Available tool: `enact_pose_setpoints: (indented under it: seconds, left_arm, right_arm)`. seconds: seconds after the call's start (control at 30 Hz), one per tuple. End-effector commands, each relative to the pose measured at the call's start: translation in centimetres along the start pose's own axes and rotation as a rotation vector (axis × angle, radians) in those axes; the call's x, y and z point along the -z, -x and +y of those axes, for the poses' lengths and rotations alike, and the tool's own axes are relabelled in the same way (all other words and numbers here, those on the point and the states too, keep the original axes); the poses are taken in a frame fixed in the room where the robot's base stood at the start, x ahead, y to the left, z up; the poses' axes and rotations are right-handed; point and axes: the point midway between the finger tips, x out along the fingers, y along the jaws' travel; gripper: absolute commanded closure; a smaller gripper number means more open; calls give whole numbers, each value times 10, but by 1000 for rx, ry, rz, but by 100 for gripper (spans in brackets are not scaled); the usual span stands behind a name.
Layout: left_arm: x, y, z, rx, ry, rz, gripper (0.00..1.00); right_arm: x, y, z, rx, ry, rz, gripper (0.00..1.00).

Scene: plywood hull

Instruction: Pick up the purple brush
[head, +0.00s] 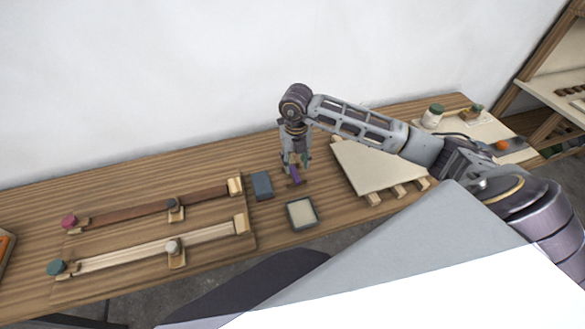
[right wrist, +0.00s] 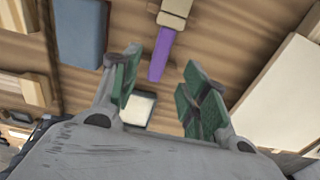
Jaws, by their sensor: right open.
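The purple brush (head: 295,173) stands out on the wooden bench below my right gripper, partly hidden by it in the head view. In the right wrist view, the brush (right wrist: 161,52) shows a purple length with a beige block-like part at its upper end. My right gripper (head: 297,163) points down over it. In the right wrist view, its green-padded fingers (right wrist: 162,76) are apart with nothing between the tips, and the brush's purple end lies just beyond them. I cannot tell the exact height gap. My left gripper is not in view.
A blue-grey block (head: 262,186) lies left of the brush, and a small square tray (head: 301,214) sits in front. Clamped wooden rails (head: 160,248) are at left. A pale board (head: 368,166) on wooden strips is at right, with a jar (head: 432,116) beyond.

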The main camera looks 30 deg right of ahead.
Motion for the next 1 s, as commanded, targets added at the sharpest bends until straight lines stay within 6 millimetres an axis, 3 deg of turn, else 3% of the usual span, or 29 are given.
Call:
enact_pose_setpoints:
  seconds: [0.43,0.8,1.0]
  left_arm:
    - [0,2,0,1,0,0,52]
    - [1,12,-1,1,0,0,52]
    - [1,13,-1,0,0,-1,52]
  right_arm:
    - [-1,-5,0,1,-1,2,55]
    - [-7,-42,1,0,-1,2,55]
    - [-7,-52,0,1,0,0,55]
